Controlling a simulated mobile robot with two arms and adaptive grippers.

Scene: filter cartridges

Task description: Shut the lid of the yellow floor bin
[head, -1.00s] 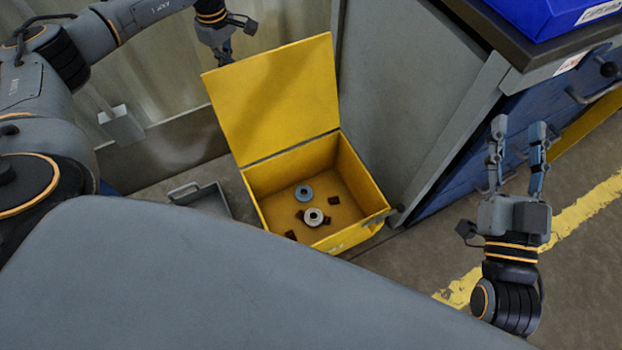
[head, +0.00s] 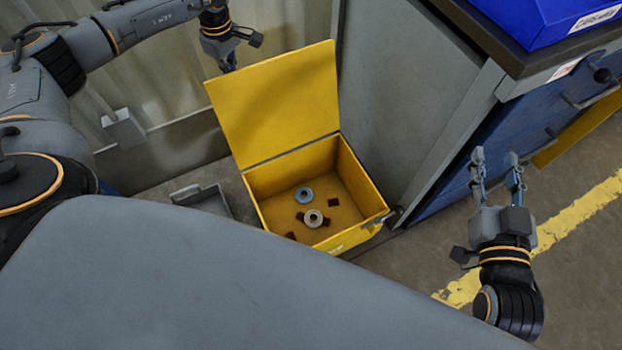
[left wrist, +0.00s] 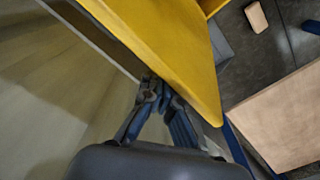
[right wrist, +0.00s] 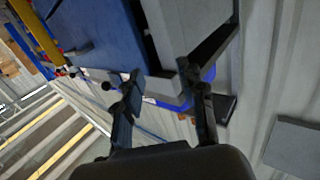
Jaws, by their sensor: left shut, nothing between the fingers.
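The yellow floor bin (head: 377,202) stands on the floor with its lid (head: 275,100) raised, leaning back toward the wall. Inside lie two ring-shaped parts (head: 304,194) and several dark pieces. My left gripper (head: 228,66) is behind the lid's upper edge, partly hidden by it. In the left wrist view my left gripper (left wrist: 160,88) is shut and empty, close beside the yellow lid (left wrist: 175,40); whether it touches the lid I cannot tell. My right gripper (head: 497,158) is open and empty, right of the bin in front of the blue cabinet; it also shows in the right wrist view (right wrist: 165,85).
A grey cabinet side (head: 405,90) stands close to the bin's right, with blue drawers (head: 460,165) and a blue container (head: 540,18) on top. A grey tray (head: 205,198) lies left of the bin. The corrugated wall (head: 160,75) is behind the lid.

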